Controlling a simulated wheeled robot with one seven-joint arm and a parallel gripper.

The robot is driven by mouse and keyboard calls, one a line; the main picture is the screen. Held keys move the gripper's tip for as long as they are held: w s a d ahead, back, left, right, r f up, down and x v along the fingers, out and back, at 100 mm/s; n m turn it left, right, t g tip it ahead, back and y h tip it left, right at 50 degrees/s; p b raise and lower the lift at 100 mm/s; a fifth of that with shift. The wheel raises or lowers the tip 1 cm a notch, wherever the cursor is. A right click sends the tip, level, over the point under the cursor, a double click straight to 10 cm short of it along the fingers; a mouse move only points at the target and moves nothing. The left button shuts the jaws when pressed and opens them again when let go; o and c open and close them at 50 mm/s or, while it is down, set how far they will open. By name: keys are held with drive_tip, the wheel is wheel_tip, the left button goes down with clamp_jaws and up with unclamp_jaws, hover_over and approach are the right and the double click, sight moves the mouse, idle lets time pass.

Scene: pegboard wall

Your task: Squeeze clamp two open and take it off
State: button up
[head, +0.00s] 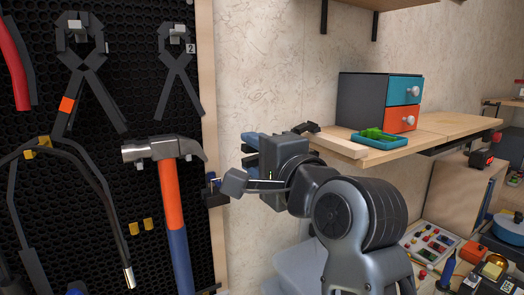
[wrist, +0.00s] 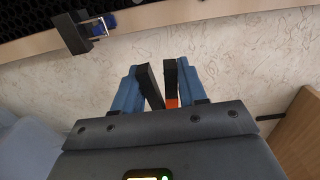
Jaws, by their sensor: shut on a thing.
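My gripper (head: 243,163) is beside the wall, right of the pegboard. In the wrist view its blue fingers (wrist: 168,92) are shut on a dark two-armed piece (wrist: 149,86) with an orange patch, which looks like a clamp's handles. Its arms spread in a narrow V, and its lower part is hidden by my gripper's body. I cannot tell which clamp it is. On the pegboard, a grey clamp shape (head: 178,72) hangs or is drawn beside a "2" label. A similar larger shape (head: 82,75) is to its left.
A hammer (head: 168,190) hangs on the pegboard near my gripper. A small dark fitting with blue (head: 214,190) is at the board's edge; it also shows in the wrist view (wrist: 76,36). A wooden shelf (head: 450,130) holds a drawer box (head: 360,100) and a teal tray (head: 395,143).

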drive_tip(key=s+a+p, duration=0.1)
drive_tip(key=s+a, duration=0.2)
drive_tip(key=a, duration=0.2)
drive_tip(key=shift+s, duration=0.25)
idle(0.8)
drive_tip(key=o, duration=0.6)
clamp_jaws()
drive_tip(key=shift+s, duration=0.1)
idle(0.5)
